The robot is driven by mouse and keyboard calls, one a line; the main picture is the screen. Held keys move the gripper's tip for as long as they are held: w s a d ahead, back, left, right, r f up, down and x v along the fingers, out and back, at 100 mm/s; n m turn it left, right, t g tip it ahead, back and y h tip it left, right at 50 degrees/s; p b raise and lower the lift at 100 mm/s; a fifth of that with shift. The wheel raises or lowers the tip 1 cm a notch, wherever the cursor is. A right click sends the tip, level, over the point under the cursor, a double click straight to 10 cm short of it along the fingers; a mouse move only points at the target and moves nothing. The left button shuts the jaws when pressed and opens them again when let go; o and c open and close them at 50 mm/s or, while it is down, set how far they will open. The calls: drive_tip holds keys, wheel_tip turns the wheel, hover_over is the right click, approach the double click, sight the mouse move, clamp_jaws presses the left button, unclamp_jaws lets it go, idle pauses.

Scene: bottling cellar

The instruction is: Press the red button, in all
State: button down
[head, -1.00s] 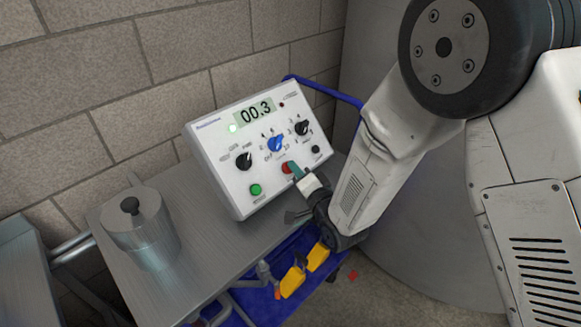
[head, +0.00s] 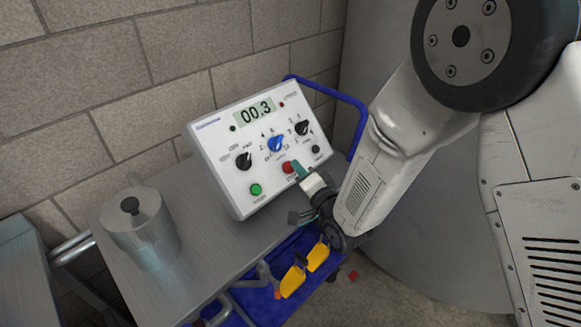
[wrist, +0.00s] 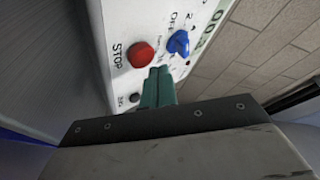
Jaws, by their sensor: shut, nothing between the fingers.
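The red button (head: 288,167) sits low on the sloped face of a white control box (head: 228,190). In the wrist view, the red button (wrist: 140,54) has the word STOP beside it. My gripper (head: 299,170) is shut and empty, its teal fingertips just right of the button in the head view. In the wrist view, my fingertips (wrist: 160,70) show below and right of the button, apart from it in the picture. The exact gap to the panel cannot be told. The display (head: 255,111) reads 00.3. The small red lamp looks lit (head: 282,104); the left lamp (head: 233,128) is dark.
A green button (head: 256,190), a blue knob (head: 276,143), two black knobs and a small black button (head: 315,149) share the panel. A lidded metal pot (head: 140,228) stands left on the metal table (head: 205,265). A blue trolley rail (head: 345,100) runs behind the box.

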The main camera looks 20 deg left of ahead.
drive_tip(key=shift+s+d+r, duration=0.25)
drive_tip(key=shift+d+r, duration=0.3)
drive_tip(key=shift+d, duration=0.05)
drive_tip(key=shift+s+d+r, duration=0.2)
drive_tip(key=shift+d+r, duration=0.35)
drive_tip(key=shift+r, duration=0.05)
drive_tip(key=shift+s+d+r, duration=0.25)
drive_tip(key=shift+d+r, duration=0.3)
drive_tip(key=shift+d, duration=0.05)
